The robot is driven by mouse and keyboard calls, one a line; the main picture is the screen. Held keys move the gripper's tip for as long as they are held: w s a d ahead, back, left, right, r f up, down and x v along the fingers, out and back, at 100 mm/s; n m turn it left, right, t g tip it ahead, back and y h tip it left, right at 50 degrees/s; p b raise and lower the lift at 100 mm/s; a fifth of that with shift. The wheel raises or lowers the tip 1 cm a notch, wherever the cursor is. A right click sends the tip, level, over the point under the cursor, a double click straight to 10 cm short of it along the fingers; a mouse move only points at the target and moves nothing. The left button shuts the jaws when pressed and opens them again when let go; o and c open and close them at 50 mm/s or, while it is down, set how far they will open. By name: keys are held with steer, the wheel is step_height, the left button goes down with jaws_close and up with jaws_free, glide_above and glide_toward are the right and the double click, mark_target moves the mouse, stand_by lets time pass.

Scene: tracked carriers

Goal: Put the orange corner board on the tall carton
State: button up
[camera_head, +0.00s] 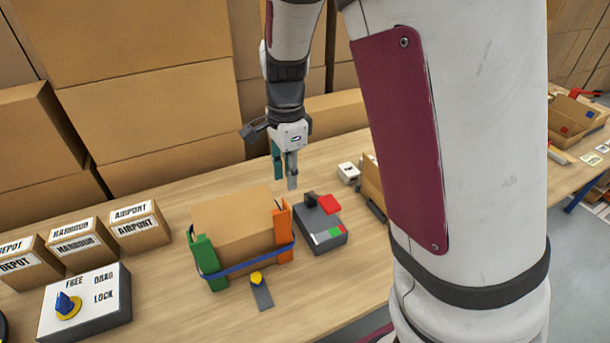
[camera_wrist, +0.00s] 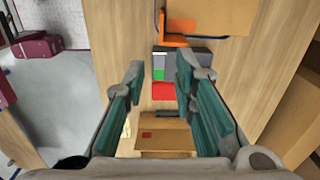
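In the head view the carton (camera_head: 232,222) stands on the table, with a green corner board (camera_head: 206,262) at its left front corner. The orange corner board (camera_head: 283,232) is upright at its right front corner. A blue strap (camera_head: 245,263) runs across the front over both boards. The orange board also shows at the top of the wrist view (camera_wrist: 177,41), beside the carton (camera_wrist: 215,14). My gripper (camera_head: 285,178) is above the table, behind and apart from the orange board. In the wrist view its fingers (camera_wrist: 160,82) are apart with nothing between them.
A grey device (camera_head: 322,232) with red and green parts is right of the carton. A yellow-knobbed tab (camera_head: 260,289) lies in front. Small labelled boxes (camera_head: 85,246) and a dial box (camera_head: 86,305) stand left. Large cartons (camera_head: 150,110) line the back. An open box (camera_wrist: 165,137) shows in the wrist view.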

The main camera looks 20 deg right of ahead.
steer(key=s+r+n+t, duration=0.5)
steer(key=s+r+n, duration=1.2)
steer(key=s, duration=0.2)
steer(key=shift+s+n+t, duration=0.25)
steer(key=shift+n+t, duration=0.05)
steer(key=shift+n, duration=0.1)
steer(key=shift+w, duration=0.1)
steer(key=shift+w+f+b, duration=0.65)
steer(key=shift+w+b, duration=0.05)
steer(key=shift+b, duration=0.05)
